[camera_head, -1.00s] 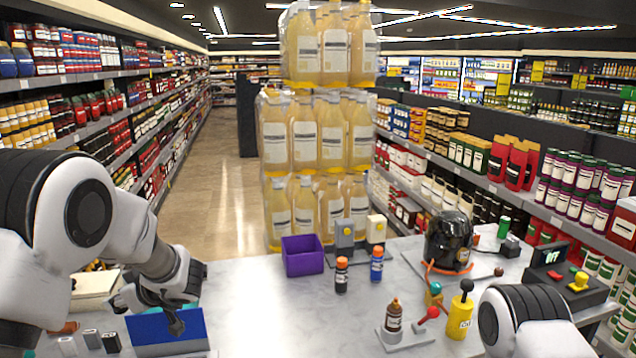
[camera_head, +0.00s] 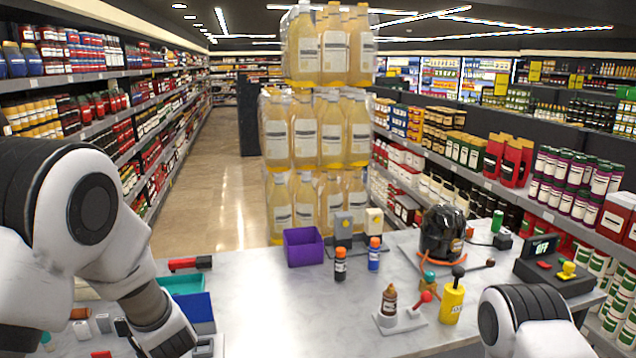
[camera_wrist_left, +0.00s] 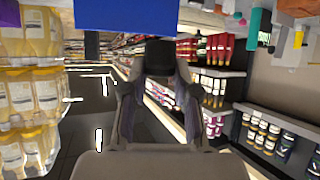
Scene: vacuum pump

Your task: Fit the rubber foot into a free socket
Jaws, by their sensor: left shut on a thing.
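My left gripper (camera_wrist_left: 160,72) shows in the left wrist view with its two fingers closing on a small dark block-like piece (camera_wrist_left: 160,56), which looks like the rubber foot. The fingers hide part of it. In the head view my left arm reaches down at the lower left, and the hand is mostly hidden by the arm and cut off by the bottom edge. I cannot make out a free socket. My right gripper is out of view.
A teal tray (camera_head: 180,281) and a red-and-black tool (camera_head: 190,263) lie behind the blue panel. A purple bin (camera_head: 303,247), two small bottles, a black rounded device (camera_head: 442,235) and a yellow canister (camera_head: 452,303) stand farther right. The middle tabletop (camera_head: 270,300) is clear.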

